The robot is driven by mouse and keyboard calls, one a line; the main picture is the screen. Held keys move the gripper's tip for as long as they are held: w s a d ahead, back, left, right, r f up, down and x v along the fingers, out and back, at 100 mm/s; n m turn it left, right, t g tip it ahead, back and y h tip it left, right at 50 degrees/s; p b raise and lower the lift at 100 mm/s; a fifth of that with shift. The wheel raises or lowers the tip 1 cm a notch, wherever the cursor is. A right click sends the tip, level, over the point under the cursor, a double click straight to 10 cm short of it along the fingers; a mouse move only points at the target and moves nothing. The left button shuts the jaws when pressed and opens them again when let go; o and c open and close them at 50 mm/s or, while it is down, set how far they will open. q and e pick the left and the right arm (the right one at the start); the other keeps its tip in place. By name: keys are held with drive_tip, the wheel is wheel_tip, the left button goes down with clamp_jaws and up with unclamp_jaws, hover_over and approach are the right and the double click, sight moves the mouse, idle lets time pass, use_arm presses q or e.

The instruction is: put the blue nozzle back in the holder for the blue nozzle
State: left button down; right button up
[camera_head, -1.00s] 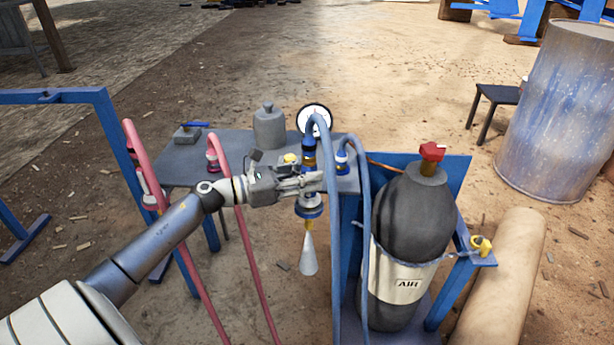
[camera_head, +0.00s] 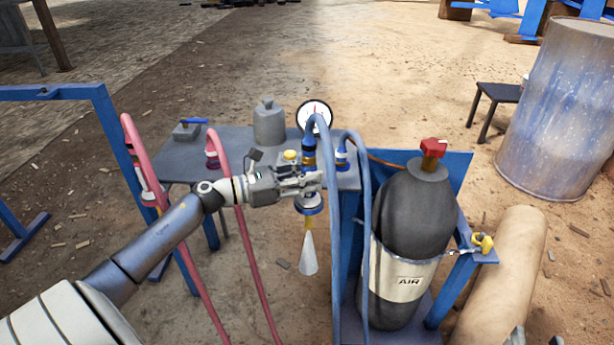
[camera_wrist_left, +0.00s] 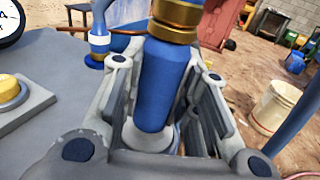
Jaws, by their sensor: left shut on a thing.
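My left gripper (camera_head: 312,184) is shut on the blue nozzle, at the right end of the grey table. The nozzle hangs upright, its pale cone (camera_head: 308,254) pointing down and its brass collar above the fingers. In the left wrist view the blue nozzle body (camera_wrist_left: 160,85) stands between the fingers (camera_wrist_left: 160,110), with a pale rounded part at its lower end. The gripper hides where the nozzle meets the table edge, so I cannot tell whether it sits in its holder. A small grey tip at the bottom right edge may be my right gripper (camera_head: 517,338).
The grey table (camera_head: 240,150) carries a grey bottle (camera_head: 268,122), a gauge (camera_head: 314,115) and a yellow button (camera_head: 290,156). Blue hoses loop close right of my gripper. The air tank (camera_head: 412,220) stands right, pink hoses (camera_head: 255,270) left. Open ground lies in front.

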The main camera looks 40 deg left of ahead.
use_arm(q)
drive_tip(key=c, duration=1)
unclamp_jaws()
drive_tip(key=shift+c, duration=0.2)
drive_tip(key=v, duration=1.2)
